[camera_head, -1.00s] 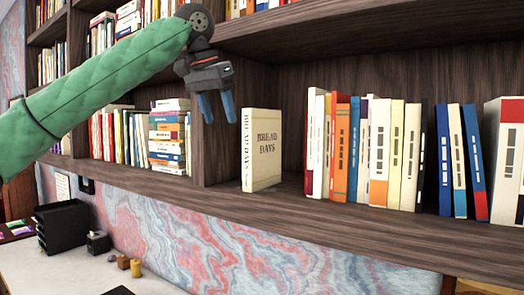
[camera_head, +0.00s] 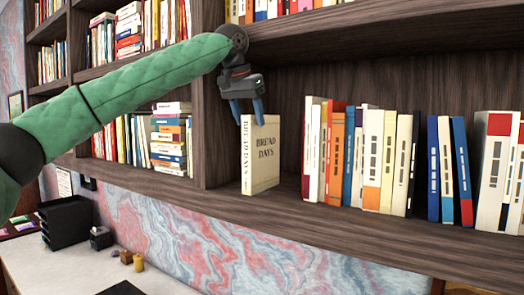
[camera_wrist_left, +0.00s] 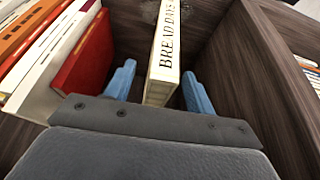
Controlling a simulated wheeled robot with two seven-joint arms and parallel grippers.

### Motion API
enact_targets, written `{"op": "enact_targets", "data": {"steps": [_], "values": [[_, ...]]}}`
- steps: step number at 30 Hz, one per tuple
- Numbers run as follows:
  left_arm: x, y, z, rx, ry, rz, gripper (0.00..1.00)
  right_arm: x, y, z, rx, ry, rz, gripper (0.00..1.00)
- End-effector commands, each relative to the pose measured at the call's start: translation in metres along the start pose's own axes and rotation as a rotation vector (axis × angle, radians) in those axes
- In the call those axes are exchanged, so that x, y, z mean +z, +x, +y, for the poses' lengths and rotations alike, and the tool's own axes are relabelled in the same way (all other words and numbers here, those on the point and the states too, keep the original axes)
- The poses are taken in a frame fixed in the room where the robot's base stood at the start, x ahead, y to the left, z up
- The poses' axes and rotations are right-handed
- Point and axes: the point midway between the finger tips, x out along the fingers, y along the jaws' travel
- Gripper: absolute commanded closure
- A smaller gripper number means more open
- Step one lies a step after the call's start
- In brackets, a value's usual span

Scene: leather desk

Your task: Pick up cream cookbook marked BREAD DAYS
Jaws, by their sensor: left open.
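The cream cookbook (camera_head: 265,158) marked BREAD DAYS stands upright on the dark wooden shelf, beside the upright divider. Its spine and front cover show in the head view. My left gripper (camera_head: 247,113) is at its top edge, pointing down, with its blue fingers open. In the left wrist view, the cookbook's lettered spine (camera_wrist_left: 166,48) lies between the two fingers of the left gripper (camera_wrist_left: 160,88), with a visible gap on each side. My right gripper is not in view.
A row of several books (camera_head: 360,155) stands to the right, with bare shelf between it and the cookbook. The dark divider (camera_head: 212,120) is close on the left. Another shelf board (camera_head: 380,32) is above. A white desk (camera_head: 150,280) with a black tray (camera_head: 65,222) is below.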

Motion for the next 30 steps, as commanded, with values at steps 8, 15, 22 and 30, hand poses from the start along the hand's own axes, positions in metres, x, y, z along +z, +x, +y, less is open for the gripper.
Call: {"op": "enact_targets", "data": {"steps": [8, 15, 22, 30], "values": [[0.002, 0.040, -0.001, 0.000, -0.001, -0.002, 0.45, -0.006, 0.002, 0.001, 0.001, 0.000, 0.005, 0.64], [0.002, 0.046, -0.001, 0.000, -0.001, -0.001, 0.45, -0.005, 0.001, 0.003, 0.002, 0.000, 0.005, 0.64], [0.002, 0.046, -0.001, 0.000, -0.001, -0.002, 0.71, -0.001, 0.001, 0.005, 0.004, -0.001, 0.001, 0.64], [0.002, 0.046, -0.001, 0.000, -0.001, -0.001, 1.00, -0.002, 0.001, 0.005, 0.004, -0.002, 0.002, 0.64]]}}
